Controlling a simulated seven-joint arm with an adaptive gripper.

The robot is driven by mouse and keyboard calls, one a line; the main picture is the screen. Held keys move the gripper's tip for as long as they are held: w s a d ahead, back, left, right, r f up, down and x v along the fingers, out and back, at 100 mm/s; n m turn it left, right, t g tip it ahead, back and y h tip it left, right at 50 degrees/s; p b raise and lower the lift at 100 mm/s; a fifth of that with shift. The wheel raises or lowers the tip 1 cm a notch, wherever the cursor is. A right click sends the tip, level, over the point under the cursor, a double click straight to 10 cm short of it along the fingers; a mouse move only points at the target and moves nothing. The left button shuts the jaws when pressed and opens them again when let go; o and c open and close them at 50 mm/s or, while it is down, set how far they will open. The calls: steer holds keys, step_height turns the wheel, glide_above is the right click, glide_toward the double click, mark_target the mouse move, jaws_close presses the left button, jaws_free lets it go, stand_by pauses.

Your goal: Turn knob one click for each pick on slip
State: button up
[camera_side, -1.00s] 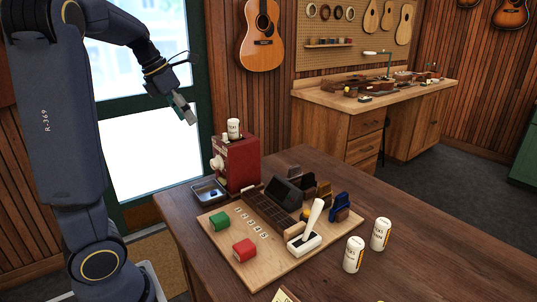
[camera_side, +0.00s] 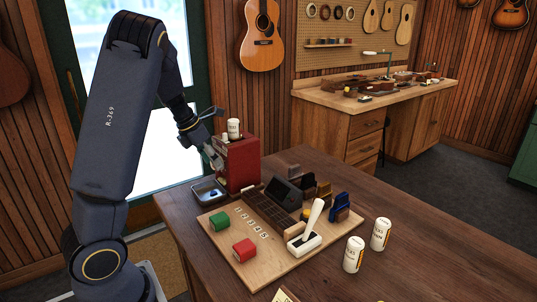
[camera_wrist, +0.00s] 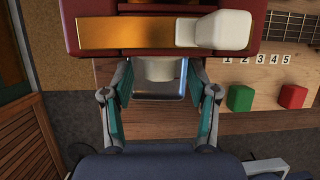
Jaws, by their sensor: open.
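A red dispenser box (camera_side: 243,165) stands at the back left of the table; its near edge fills the top of the wrist view (camera_wrist: 90,48). A pale round knob (camera_wrist: 160,69) sticks out of its front. My gripper (camera_wrist: 160,80) is open, with one finger to each side of the knob and gaps between. In the side view my gripper (camera_side: 216,158) is at the box's front face and hides part of it.
A wooden board (camera_side: 275,262) holds a green block (camera_side: 219,221), a red block (camera_side: 244,250), number tags, a dark fretboard strip and a white lever (camera_side: 312,222). Two white canisters (camera_side: 354,254) stand to the right.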

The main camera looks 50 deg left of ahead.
steer(key=shift+w+f, duration=0.1)
steer(key=shift+f, duration=0.15)
steer(key=c, duration=0.9)
